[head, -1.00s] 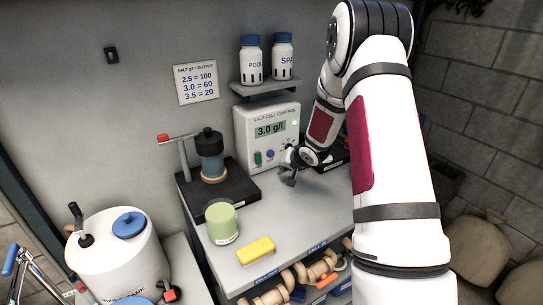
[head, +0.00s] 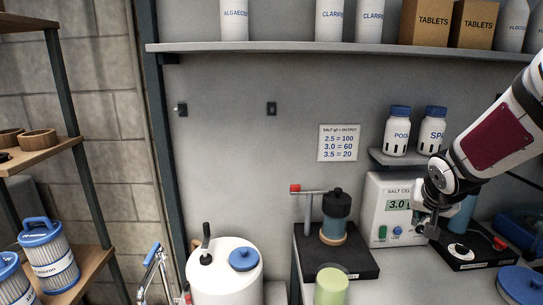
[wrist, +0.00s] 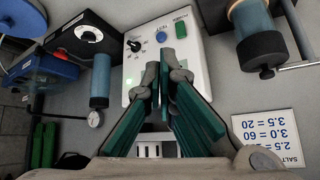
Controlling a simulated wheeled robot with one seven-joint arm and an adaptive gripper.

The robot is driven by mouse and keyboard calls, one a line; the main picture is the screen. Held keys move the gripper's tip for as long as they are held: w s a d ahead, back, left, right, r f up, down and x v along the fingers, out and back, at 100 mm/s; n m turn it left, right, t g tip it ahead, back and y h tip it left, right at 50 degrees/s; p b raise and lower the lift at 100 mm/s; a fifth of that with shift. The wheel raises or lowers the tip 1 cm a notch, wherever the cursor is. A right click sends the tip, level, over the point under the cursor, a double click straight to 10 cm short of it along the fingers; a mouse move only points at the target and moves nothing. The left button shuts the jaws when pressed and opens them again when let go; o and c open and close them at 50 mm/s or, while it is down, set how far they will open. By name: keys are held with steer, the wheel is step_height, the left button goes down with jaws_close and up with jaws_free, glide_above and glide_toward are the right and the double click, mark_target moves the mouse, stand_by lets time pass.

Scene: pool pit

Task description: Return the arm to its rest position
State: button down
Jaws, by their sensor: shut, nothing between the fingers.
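My arm comes in from the right in the head view. My gripper (head: 430,229) hangs in front of the lower right edge of the white salt cell control box (head: 390,187) and hides part of it. In the wrist view my gripper (wrist: 166,75) has its two green-padded fingers close together with nothing between them. The control box (wrist: 187,65), with its knob and its blue and green buttons, lies behind the fingertips in that view. I cannot tell how far the fingertips are from the box.
A black stand (head: 337,255) holds a dark-capped cylinder left of the box. A green jar (head: 331,287) stands in front. A shelf (head: 391,158) with two white bottles is above the box. A white tank (head: 223,277) stands left. A black device (head: 470,252) sits right.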

steer(key=s+a+r+n+y, duration=0.1)
steer(key=s+a+r, duration=0.1)
steer(key=s+a, duration=0.3)
steer(key=s+a+r+n+g+y, duration=0.1)
steer(key=s+a, duration=0.4)
steer(key=s, duration=0.8)
steer(key=s+a+r+n+g+y, duration=0.1)
steer(key=s+a+r+n, duration=0.2)
steer(key=s+a, duration=0.3)
steer(key=s+r, duration=0.1)
steer(key=s, duration=0.3)
steer(key=shift+d, duration=0.1)
